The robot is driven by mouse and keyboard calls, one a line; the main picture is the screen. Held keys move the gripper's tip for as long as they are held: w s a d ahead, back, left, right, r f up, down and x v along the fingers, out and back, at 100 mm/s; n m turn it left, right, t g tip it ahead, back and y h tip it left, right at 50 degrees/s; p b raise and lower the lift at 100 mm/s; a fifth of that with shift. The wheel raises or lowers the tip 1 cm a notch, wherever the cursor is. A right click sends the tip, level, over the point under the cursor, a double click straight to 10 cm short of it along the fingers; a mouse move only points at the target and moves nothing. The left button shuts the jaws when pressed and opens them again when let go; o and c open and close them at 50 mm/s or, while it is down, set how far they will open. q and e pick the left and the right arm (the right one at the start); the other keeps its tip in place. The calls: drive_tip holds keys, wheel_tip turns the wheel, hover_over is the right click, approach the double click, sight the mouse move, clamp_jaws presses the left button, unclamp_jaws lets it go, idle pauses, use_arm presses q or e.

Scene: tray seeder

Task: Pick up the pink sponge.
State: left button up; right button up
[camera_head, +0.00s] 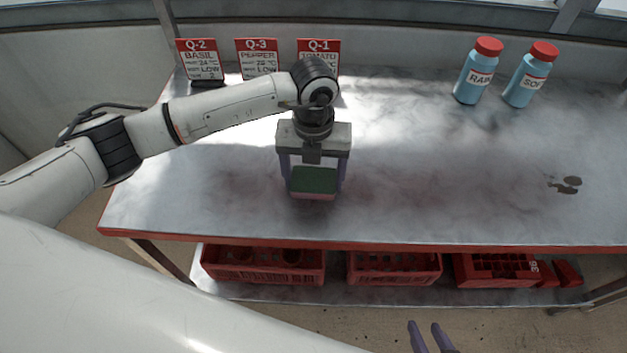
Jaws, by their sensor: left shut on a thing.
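The sponge (313,181) has a green top face and a thin pink edge along its front. It is over the front part of the grey table, left of the middle. My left gripper (315,183) points down with one finger on each side of the sponge and is shut on it. I cannot tell whether the sponge touches the table top. My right gripper (430,335) shows only its two purple fingertips at the bottom edge, held apart with nothing between them.
Red-topped signs for basil (203,64), pepper (257,58) and tomato (320,54) stand at the back left. Two blue bottles, RAIN (477,72) and another (530,76), stand at the back right. Red crates (264,264) sit on the lower shelf.

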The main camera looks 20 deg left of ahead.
sight(313, 179)
use_arm(q)
wheel_tip(313, 179, up, 10)
drive_tip(key=shift+b, duration=0.35)
drive_tip(key=o, duration=0.4)
drive_tip(key=c, duration=0.4)
